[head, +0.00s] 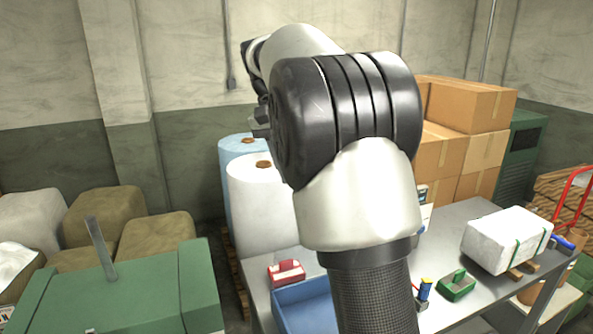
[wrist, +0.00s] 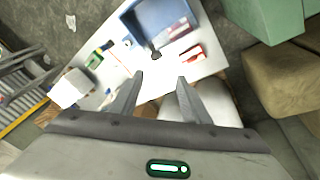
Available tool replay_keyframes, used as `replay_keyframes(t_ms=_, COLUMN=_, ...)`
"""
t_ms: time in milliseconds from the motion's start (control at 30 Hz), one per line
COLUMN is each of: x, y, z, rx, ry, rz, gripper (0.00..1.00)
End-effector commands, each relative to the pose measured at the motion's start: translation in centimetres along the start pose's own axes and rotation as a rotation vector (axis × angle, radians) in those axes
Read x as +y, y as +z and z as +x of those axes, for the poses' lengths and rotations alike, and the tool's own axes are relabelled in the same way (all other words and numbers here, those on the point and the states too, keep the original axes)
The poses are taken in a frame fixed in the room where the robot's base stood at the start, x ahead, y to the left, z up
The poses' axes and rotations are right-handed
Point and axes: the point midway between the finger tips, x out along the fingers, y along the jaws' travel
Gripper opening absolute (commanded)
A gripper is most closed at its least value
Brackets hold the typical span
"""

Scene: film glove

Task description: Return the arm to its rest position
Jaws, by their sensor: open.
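My arm rises through the middle of the head view, bent at a large black joint. Its far end points away, toward the back wall. My gripper (wrist: 160,79) shows in the wrist view with its two fingers apart and nothing between them. It is high above the metal table, which lies well below the fingertips. In the head view the gripper is mostly hidden behind my own arm, and I cannot make out its fingers there.
The metal table (head: 478,212) holds a blue bin (head: 303,306), a red-and-white box (head: 286,272), a green tray (head: 457,285) and a white wrapped bale (head: 506,240). Large rolls (head: 262,205), stacked cartons (head: 437,152) and a green machine (head: 150,290) stand around it.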

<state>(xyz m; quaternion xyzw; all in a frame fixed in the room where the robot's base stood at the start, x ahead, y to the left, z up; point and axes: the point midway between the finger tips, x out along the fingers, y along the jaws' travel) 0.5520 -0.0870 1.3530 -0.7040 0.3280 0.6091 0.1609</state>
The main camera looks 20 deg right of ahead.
Motion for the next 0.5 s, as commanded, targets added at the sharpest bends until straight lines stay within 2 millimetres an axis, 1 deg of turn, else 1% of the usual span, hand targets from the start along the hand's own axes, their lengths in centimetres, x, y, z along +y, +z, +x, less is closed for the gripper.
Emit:
replay_keyframes(t_ms=400, x=0.03, y=0.05, z=-0.06, rx=0.000, ry=-0.002, rz=-0.002, gripper=0.43)
replay_keyframes(t_ms=500, x=0.54, y=0.68, z=-0.57, rx=0.004, ry=-0.021, rz=-0.020, gripper=0.43)
